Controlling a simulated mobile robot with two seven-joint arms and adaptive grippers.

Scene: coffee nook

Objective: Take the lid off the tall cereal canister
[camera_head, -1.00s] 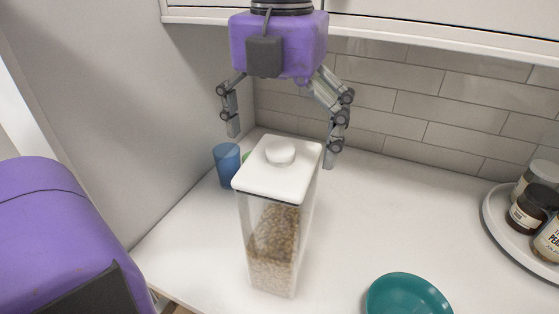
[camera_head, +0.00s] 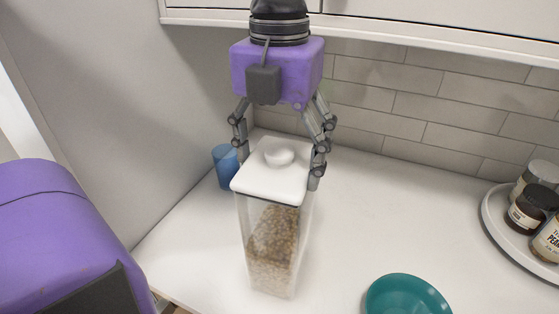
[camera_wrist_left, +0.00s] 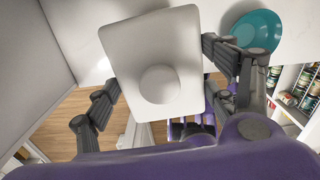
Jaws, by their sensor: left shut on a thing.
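The tall cereal canister (camera_head: 272,248) is clear, partly filled with brown cereal, and stands upright on the white counter. Its white lid (camera_head: 262,186), with a round knob (camera_head: 279,152) on top, sits on the canister's top. My left gripper (camera_head: 279,168) comes down from above with one finger on each side of the lid and is shut on it. In the left wrist view the lid (camera_wrist_left: 150,50) lies between the fingers, with the knob near its middle. The contact on the far left side is partly hidden.
A blue cup (camera_head: 225,166) stands just behind the canister at the left, near the wall. A teal dish (camera_head: 407,297) lies at the front right. A round tray (camera_head: 497,222) with several jars is at the far right. Cabinets (camera_head: 440,30) hang above; the counter's middle is clear.

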